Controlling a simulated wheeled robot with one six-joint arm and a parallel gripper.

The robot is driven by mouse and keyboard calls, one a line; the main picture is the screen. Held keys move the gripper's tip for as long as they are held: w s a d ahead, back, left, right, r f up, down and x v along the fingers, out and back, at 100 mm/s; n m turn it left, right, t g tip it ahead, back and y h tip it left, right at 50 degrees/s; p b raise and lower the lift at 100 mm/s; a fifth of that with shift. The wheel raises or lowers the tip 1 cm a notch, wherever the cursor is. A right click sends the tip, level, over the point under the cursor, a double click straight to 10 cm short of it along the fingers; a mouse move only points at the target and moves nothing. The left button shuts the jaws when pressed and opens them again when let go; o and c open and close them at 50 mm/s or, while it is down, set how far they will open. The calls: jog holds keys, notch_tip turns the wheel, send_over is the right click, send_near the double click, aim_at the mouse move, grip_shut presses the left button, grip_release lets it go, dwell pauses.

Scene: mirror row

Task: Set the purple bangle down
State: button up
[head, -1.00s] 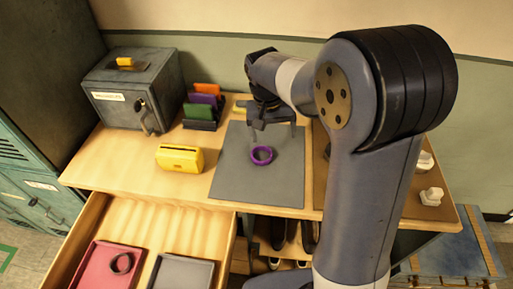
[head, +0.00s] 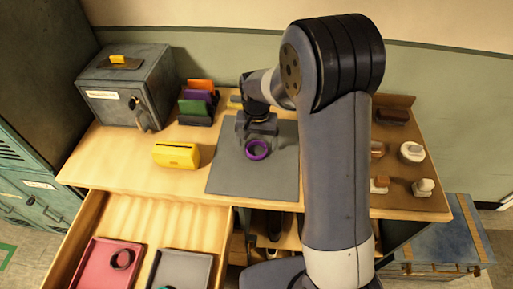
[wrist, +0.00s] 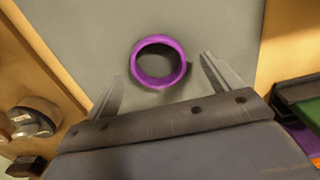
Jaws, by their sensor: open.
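The purple bangle (head: 257,150) lies on the grey mat (head: 230,179) on the wooden table. In the wrist view the bangle (wrist: 159,61) rests flat just beyond and between the fingertips, with no finger touching it. My gripper (wrist: 160,72) is open and empty, with a finger to each side. In the head view my gripper (head: 256,135) is over the far part of the mat, close behind the bangle.
A yellow box (head: 176,155) stands left of the mat. Behind are a grey metal box (head: 125,92) and a rack of coloured cards (head: 197,102). A brown tray (head: 395,200) with several objects is at right. An open drawer in front holds a red tray (head: 90,265) and a grey tray (head: 195,268).

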jog(key=shift+f, duration=0.9)
jog(key=c, duration=1.1)
